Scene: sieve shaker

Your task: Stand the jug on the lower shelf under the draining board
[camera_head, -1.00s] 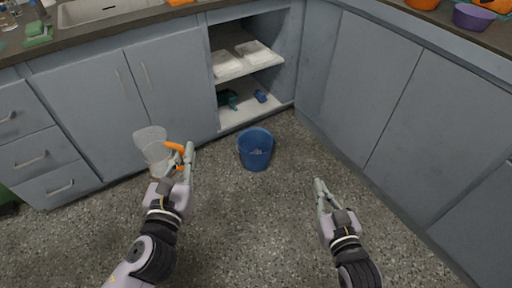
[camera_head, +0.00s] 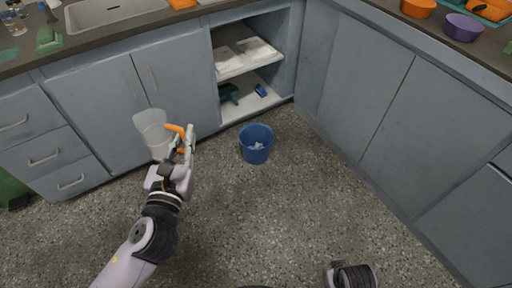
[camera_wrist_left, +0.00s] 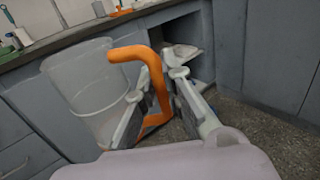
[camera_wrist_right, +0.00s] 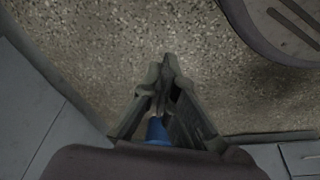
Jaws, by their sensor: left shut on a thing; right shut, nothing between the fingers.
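The jug is clear with an orange handle. My left gripper (camera_head: 184,152) is shut on the handle of the jug (camera_head: 151,132) and holds it upright, in front of the cupboard doors. In the left wrist view the jug (camera_wrist_left: 88,88) stands left of the fingers and the orange handle (camera_wrist_left: 152,75) passes between them. The lower shelf (camera_head: 246,103) is in the open cupboard bay, right of the jug. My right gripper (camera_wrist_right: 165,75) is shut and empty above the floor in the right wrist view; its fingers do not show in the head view.
The lower shelf holds a dark green thing (camera_head: 229,93) and a blue thing (camera_head: 260,90). White packets (camera_head: 257,49) lie on the shelf above. A blue bin (camera_head: 256,143) stands on the floor before the bay. The floor to its right is clear.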

